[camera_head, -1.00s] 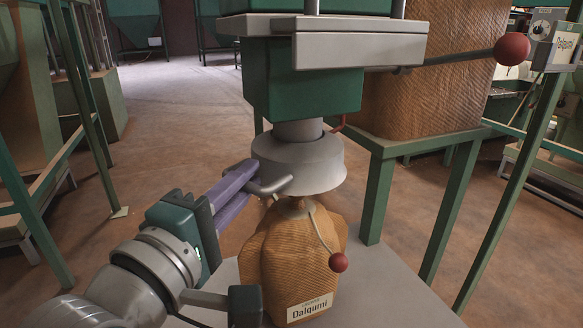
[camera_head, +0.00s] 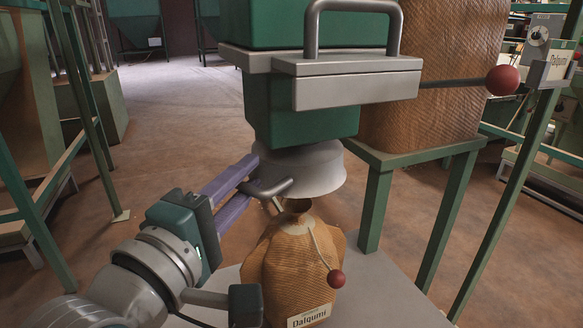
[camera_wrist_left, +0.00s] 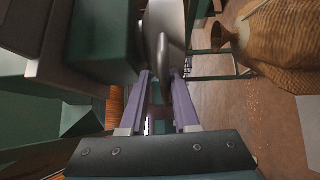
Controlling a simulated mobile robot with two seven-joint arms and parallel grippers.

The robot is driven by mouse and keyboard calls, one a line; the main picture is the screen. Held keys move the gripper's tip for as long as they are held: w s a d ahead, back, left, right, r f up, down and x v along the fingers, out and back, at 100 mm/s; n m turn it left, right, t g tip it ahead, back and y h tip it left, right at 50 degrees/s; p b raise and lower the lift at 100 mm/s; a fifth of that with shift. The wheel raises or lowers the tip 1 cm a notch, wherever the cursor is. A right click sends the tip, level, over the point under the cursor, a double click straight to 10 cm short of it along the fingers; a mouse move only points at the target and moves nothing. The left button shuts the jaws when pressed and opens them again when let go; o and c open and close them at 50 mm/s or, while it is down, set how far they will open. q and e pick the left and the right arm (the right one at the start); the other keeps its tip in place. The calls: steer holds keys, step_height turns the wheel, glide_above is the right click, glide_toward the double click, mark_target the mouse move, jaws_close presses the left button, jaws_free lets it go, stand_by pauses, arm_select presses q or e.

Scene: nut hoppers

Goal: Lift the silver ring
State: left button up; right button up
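The silver ring (camera_head: 312,168) is a wide pale collar with a bar handle (camera_head: 272,189) on its left. It sits high, right under the green hopper outlet (camera_head: 303,106), and hides the spout. My left gripper (camera_head: 248,172) comes in from the left, its two purple fingers closed about the handle. In the left wrist view the fingers (camera_wrist_left: 160,78) lie either side of the grey handle (camera_wrist_left: 163,52). A brown sack (camera_head: 290,255) labelled Dalqumi stands below the ring, its neck apart from it. My right gripper is not in view.
A grey slide box with a handle (camera_head: 357,92) and a rod ending in a red ball (camera_head: 502,80) stick out above. A cord with a red ball (camera_head: 336,279) hangs on the sack. Green frame legs (camera_head: 447,212) stand to the right. Open floor lies at the left.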

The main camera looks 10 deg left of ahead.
arm_select(q)
steer(key=shift+s, duration=0.3)
steer(key=p+v, duration=0.2)
steer(key=v, duration=0.7)
steer(key=shift+s, duration=0.2)
steer(key=shift+a, duration=0.1)
